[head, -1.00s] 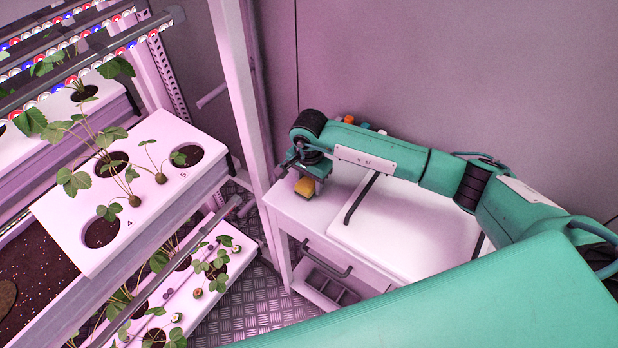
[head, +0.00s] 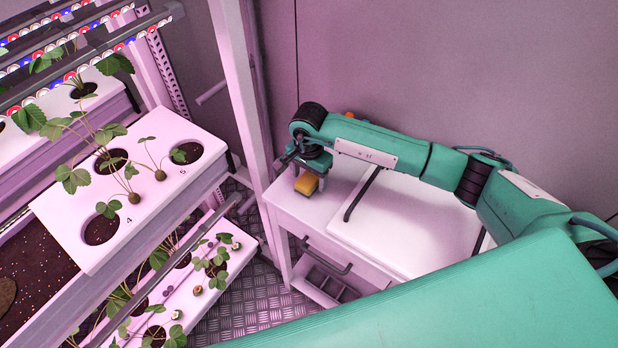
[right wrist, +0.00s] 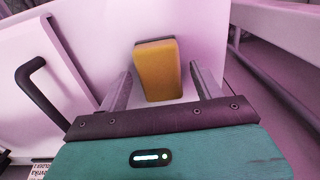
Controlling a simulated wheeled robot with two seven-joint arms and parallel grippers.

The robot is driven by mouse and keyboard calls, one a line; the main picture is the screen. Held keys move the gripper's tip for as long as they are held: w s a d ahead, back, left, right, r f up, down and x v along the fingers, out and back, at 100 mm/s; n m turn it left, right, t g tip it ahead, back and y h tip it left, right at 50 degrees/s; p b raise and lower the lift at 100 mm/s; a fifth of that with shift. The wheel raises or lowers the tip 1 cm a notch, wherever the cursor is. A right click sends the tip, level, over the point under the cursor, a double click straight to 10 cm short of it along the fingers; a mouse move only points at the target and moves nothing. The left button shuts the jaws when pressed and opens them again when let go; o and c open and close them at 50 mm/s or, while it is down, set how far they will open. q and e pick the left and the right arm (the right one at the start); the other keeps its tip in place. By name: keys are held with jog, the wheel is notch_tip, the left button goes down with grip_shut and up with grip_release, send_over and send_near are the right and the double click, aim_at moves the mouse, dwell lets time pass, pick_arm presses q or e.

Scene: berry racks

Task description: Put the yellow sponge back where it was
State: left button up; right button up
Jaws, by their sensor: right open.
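The yellow sponge (head: 306,184) lies on the white top of the cart (head: 292,207), near its left end. In the right wrist view the sponge (right wrist: 157,70) has a dark grey layer at its far edge and sits between the spread fingers. My right gripper (right wrist: 161,85) is open, with a finger on each side of the sponge and visible gaps. In the head view my right gripper (head: 304,168) is just above and behind the sponge, its fingers partly hidden by the wrist. My left gripper is not in view.
A white lidded box with a black handle (head: 362,194) stands on the cart, right of the sponge. Small orange items (head: 349,115) show behind my arm. A plant rack (head: 150,215) with strawberry plants is at left, and a white post (head: 243,100) stands between.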

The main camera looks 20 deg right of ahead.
aim_at(309, 178)
notch_tip(309, 178, up, 11)
jog(key=b, duration=0.4)
jog(key=shift+f, duration=0.1)
